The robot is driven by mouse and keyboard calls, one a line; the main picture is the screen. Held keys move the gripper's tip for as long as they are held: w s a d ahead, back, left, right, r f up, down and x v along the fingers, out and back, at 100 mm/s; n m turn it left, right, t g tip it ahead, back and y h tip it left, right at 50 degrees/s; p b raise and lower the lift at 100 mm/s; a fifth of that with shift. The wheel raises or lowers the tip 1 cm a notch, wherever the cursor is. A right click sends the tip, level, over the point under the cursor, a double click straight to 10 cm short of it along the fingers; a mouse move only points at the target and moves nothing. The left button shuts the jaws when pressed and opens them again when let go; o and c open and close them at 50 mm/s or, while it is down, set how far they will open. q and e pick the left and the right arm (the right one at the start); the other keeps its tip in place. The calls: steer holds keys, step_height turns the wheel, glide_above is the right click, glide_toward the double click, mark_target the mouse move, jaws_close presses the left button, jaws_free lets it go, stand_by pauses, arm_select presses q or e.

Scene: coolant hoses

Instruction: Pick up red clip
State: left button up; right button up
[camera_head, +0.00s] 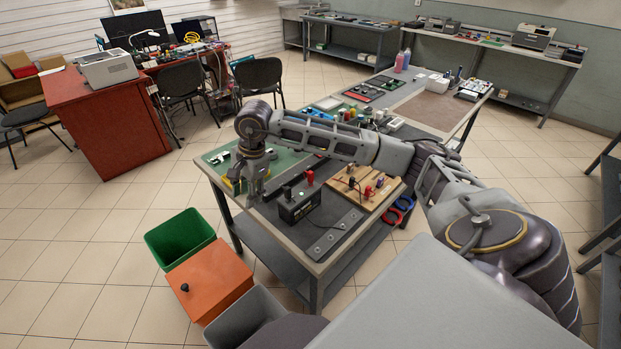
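Small red pieces that may be the red clip show in two places. Another red piece (367,192) is on the wooden board (345,189), near small dark pieces. I cannot tell which is the clip. My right gripper (254,194) points down over the left part of the workbench, left of the black box and apart from both red pieces. Its fingers are too small and dark to read. My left gripper is not in view.
The workbench (325,245) has a green mat (213,160) at its left end. Green (180,238), orange (210,280) and grey bins stand on the floor in front. My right arm crosses above the bench.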

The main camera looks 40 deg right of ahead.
steer(key=d+r+h, duration=0.2)
steer(key=d+h, duration=0.1)
steer(key=d, duration=0.6)
steer(key=m+g+h, duration=0.1)
steer(key=h, duration=0.3)
glide_toward(311, 172)
step_height(311, 172, up, 3)
steer(key=shift+a, duration=0.45)
steer(key=x, duration=0.8)
steer(key=shift+s+f, duration=0.1)
steer(key=shift+f, duration=0.2)
steer(key=shift+f, duration=0.1)
